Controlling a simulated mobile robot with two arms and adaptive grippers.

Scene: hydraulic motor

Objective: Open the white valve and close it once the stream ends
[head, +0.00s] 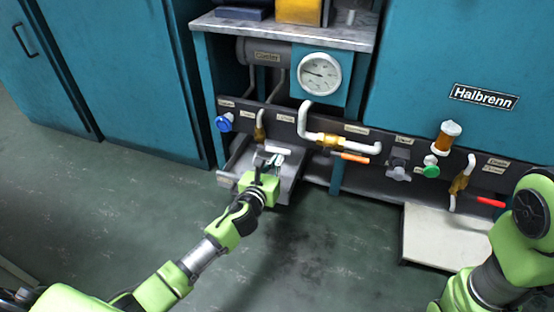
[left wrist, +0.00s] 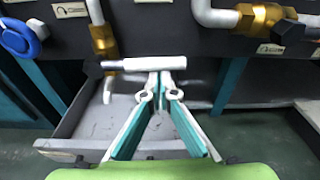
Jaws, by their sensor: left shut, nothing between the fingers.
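The white valve lever (left wrist: 150,63) sticks out sideways to the right from a brass valve (left wrist: 102,38) in the left wrist view. In the head view the white lever (head: 278,150) lies just beyond my left gripper (head: 268,163). In the left wrist view the fingertips of my left gripper (left wrist: 160,88) are together just below the lever, at or very close to it, and hold nothing. A short pipe end (left wrist: 108,90) points down below the valve. I cannot make out a stream from it. My right gripper is out of the picture.
A grey tray (left wrist: 70,143) lies below the valve. A blue knob (head: 224,122) is left of it, and an orange-handled valve (head: 350,157) right. A green knob (head: 432,171) and red handle (head: 490,202) are farther right. A gauge (head: 320,74) hangs above.

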